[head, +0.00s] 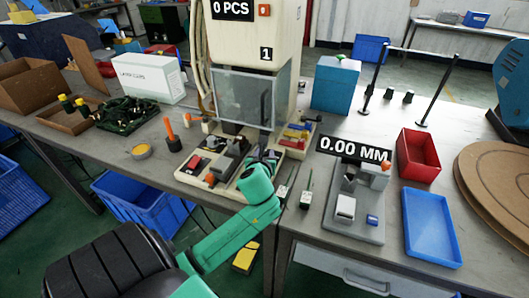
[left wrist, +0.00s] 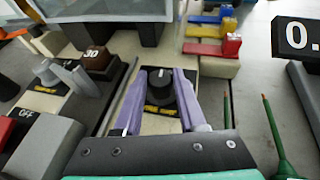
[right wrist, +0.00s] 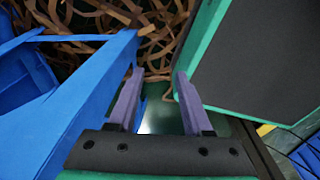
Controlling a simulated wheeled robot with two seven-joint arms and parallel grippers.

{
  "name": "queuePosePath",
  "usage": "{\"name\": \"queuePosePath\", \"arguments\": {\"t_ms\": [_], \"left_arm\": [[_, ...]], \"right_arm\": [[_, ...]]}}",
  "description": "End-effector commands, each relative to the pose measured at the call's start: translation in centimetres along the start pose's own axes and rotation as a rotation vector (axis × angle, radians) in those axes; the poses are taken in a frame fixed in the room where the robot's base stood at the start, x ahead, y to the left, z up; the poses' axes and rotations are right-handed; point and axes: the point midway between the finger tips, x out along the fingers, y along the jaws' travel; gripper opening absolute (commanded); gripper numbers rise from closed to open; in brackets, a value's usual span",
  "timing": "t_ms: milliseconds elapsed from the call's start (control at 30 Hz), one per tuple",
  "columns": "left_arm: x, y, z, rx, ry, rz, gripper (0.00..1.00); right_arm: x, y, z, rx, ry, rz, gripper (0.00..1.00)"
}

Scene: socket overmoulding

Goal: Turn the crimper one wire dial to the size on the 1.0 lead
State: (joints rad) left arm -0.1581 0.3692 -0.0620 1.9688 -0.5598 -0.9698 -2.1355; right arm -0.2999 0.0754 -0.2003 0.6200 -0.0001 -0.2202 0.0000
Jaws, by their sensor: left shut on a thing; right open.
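Crimper one (head: 250,35), a cream machine marked 1 with a clear guard, stands on the left bench. My left gripper (head: 268,160) is at the right front of its base. In the left wrist view, the black round dial (left wrist: 160,85) with a pale mark on top stands between my left gripper's purple fingers (left wrist: 158,92), which are shut on it. A yellow label lies below the dial; its text is too small to read. Two leads with green wire (head: 307,190) lie right of the gripper; their sizes are unreadable. My right gripper (right wrist: 159,90) is open and empty.
A brown block marked 30 (left wrist: 97,58) and a lever stand left of the dial. A gauge reading 0.00 MM (head: 353,150), a red bin (head: 418,155) and a blue tray (head: 431,225) are to the right. A blue crate (right wrist: 75,105) with brown strips is near my right gripper.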

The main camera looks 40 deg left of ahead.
Motion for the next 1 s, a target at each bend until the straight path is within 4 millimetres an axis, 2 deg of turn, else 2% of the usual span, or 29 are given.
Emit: {"name": "queuePosePath", "arguments": {"t_ms": [267,533,767,1000], "left_arm": [[-0.2,-0.3,0.6,-0.053,0.003,0.134,0.00],[-0.1,-0.7,0.5,-0.147,0.002,0.355,0.00],[0.2,-1.0,0.3,-0.232,0.001,0.556,0.00],[0.5,-1.2,0.1,-0.308,0.000,0.742,0.00]], "right_arm": [[-3.1,0.3,-0.1,-0.002,-0.002,0.004,0.50],[-5.5,0.5,-0.3,-0.003,-0.003,0.006,0.50],[-6.3,0.5,-0.4,-0.003,-0.003,0.006,0.50],[-5.6,0.5,-0.4,-0.002,-0.002,0.006,0.50]]}}
